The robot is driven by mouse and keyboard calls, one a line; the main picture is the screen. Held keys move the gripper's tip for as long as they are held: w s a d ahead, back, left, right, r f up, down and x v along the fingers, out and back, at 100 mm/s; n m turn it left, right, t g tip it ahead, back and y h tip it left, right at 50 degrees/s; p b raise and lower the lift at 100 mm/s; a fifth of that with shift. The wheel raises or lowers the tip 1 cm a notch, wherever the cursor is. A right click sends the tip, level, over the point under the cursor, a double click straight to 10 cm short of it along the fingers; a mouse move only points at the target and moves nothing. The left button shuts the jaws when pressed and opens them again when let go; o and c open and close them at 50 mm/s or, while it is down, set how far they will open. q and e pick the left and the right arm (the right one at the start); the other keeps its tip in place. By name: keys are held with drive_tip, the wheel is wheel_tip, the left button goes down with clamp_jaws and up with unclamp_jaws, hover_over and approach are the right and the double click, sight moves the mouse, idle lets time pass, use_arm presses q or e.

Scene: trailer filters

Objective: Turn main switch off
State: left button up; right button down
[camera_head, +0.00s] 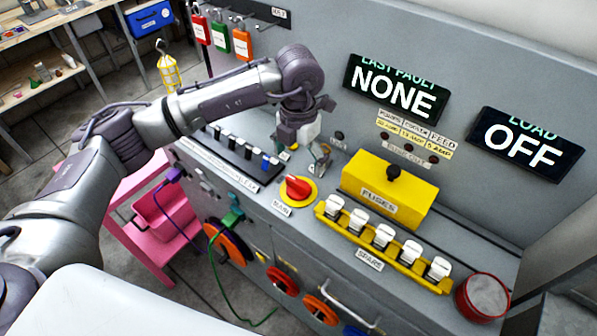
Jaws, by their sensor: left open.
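The main switch (296,188) is a red rotary knob on a yellow round plate, set in the grey panel's sloping ledge. A label reading "MAIN" is just in front of it. The exact angle of the knob's handle is hard to read. My left gripper (319,163) is open, with its fingers just behind and to the right of the knob in the picture. I see no clear contact with the knob. The load display (525,145) reads "OFF". The last fault display (397,90) reads "NONE". My right gripper is not in view.
A yellow fuse box (387,190) and a yellow rack of white spare fuses (384,240) are right of the switch. A row of small breakers (240,150) is to its left. A red round container (482,297) stands far right. A pink cart (150,225) is at left.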

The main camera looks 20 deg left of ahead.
use_arm(q)
wheel_tip(320, 180, up, 5)
idle(0.6)
